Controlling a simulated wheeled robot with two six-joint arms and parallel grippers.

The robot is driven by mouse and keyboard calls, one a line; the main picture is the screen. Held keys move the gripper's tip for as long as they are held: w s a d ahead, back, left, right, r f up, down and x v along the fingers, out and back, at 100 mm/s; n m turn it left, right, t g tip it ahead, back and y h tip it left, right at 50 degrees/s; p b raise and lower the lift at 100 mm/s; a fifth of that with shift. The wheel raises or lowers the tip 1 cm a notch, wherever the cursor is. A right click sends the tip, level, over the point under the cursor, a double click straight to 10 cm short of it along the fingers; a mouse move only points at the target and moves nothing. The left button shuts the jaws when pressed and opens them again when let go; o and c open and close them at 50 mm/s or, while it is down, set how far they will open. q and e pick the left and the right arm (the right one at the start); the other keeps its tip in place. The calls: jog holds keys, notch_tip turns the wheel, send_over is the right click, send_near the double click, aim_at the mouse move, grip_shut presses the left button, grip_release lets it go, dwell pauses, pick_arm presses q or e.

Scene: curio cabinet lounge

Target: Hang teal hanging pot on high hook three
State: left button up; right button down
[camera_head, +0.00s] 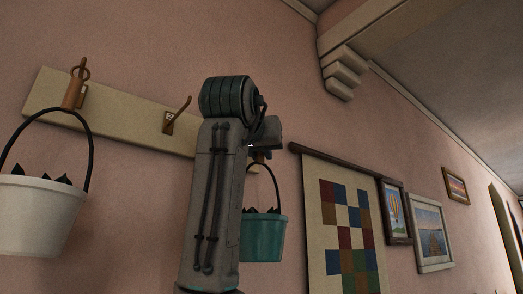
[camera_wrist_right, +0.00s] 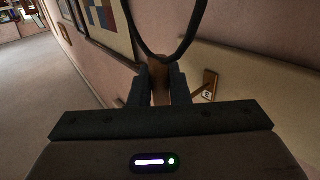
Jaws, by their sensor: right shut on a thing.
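The teal hanging pot (camera_head: 262,238) hangs upright below my right gripper (camera_head: 262,151), largely beside my forearm. Its dark handle loop (camera_head: 279,187) rises to the gripper. In the right wrist view my right gripper (camera_wrist_right: 159,85) is shut on a brown wooden grip (camera_wrist_right: 158,72) at the handle (camera_wrist_right: 138,42). A brown hook plate (camera_wrist_right: 208,86) with a small white label, seemingly a 3, sits on the wall board just right of the fingers. My left gripper is not in view.
The cream board (camera_head: 125,117) on the pink wall carries a free brass hook (camera_head: 173,116). A white pot (camera_head: 38,212) hangs at its left end. A patchwork hanging (camera_head: 342,225) and framed pictures (camera_head: 430,232) are on the wall to the right.

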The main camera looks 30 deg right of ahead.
dwell(0.4)
jog(key=c, duration=1.3)
grip_release()
jog(key=shift+s+r, duration=0.1)
jog(key=shift+a, duration=0.1)
pick_arm(q)
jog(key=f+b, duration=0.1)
jog(key=b, duration=0.1)
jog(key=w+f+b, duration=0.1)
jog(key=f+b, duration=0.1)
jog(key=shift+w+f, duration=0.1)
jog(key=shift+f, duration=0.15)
pick_arm(e)
jog(key=v, duration=1)
jog(key=shift+s+a, duration=0.25)
jog(key=shift+s, duration=0.05)
